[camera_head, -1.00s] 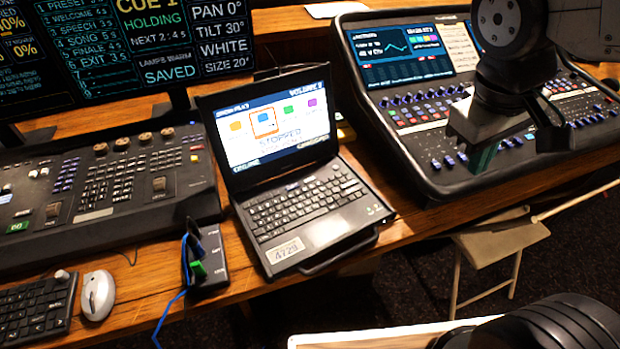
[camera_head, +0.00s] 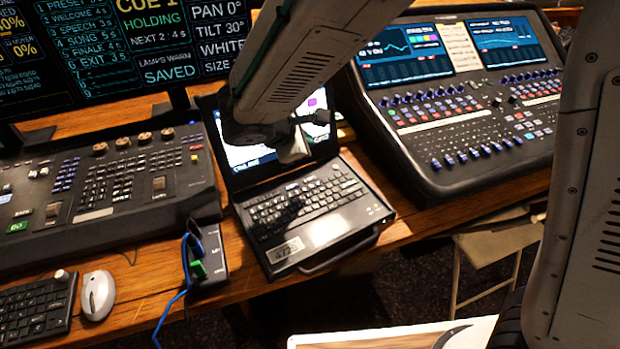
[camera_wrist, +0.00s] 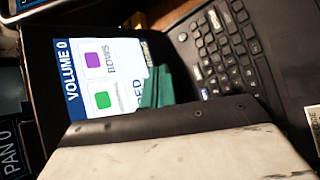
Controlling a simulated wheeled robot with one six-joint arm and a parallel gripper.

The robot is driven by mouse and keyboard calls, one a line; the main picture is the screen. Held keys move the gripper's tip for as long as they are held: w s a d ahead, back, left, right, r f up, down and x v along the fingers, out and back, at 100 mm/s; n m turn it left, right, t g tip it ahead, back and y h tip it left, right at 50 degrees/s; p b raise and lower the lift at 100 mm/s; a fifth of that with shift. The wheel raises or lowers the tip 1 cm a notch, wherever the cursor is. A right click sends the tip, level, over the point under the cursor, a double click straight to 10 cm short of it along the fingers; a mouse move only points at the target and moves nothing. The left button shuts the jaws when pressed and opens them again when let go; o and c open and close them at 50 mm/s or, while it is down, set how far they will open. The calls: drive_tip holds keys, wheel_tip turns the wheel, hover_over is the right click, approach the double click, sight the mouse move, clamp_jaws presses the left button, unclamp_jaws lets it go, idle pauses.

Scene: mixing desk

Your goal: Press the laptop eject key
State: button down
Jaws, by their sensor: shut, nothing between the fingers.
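The open black laptop (camera_head: 325,229) stands at the middle of the desk, with its keyboard (camera_head: 318,197) facing me. Its lit screen (camera_head: 243,156) is largely hidden behind my arm in the head view. In the wrist view the screen (camera_wrist: 73,72) shows "VOLUME 0" and coloured tiles, with part of the keyboard (camera_wrist: 222,50) to the right. I cannot pick out the eject key in either view. My gripper (camera_wrist: 156,88) has green fingertips, shut and empty, over the border of screen and keyboard. I cannot tell whether they touch anything.
A lighting console (camera_head: 95,190) is left of the laptop, and a large mixing desk (camera_head: 450,120) is right of it. A small box with blue cables (camera_head: 208,255) sits close to the laptop's left side. A white mouse (camera_head: 98,295) lies front left. A folding chair (camera_head: 495,245) stands at right.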

sight(306, 182)
drive_tip(key=shift+f, duration=4.4)
drive_tip(key=shift+f, duration=0.15)
drive_tip(key=shift+f, duration=0.3)
drive_tip(key=shift+f, duration=0.3)
drive_tip(key=shift+r, duration=0.75)
drive_tip(key=shift+r, duration=0.15)
drive_tip(key=shift+r, duration=2.4)
